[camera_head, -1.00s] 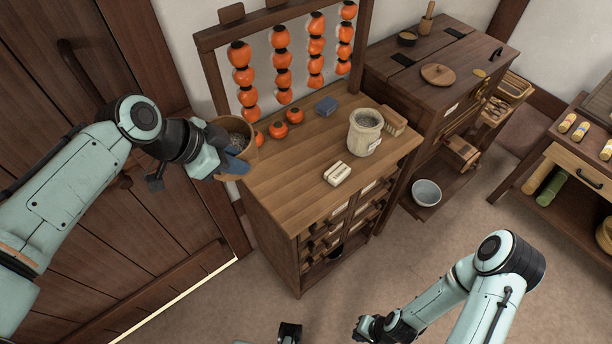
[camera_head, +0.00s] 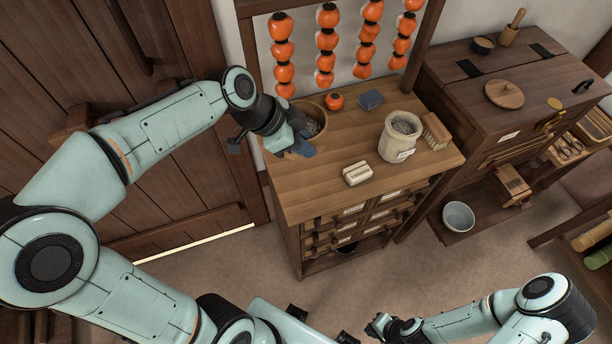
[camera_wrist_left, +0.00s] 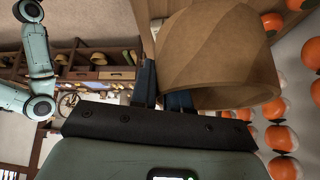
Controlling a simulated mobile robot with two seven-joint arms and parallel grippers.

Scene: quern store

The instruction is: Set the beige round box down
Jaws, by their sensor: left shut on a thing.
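The beige round box (camera_head: 320,138) is an open, tub-like container with grey contents, over the left end of the wooden cabinet top (camera_head: 345,200). My left gripper (camera_head: 301,146) is shut on its wall from the left. In the left wrist view the box (camera_wrist_left: 215,62) fills the upper middle, with the blue fingers (camera_wrist_left: 162,88) at its wall. I cannot tell whether its base touches the cabinet top. My right gripper (camera_head: 376,326) is low in the head view, away from the cabinet; its jaws are too small to read.
An orange fruit (camera_head: 335,101), a blue block (camera_head: 370,99), a cream pot (camera_head: 400,138), a brush (camera_head: 435,132) and a pale block (camera_head: 357,173) stand on the cabinet top. Strings of orange fruit (camera_head: 326,45) hang behind. Bare wood lies in front of the box.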

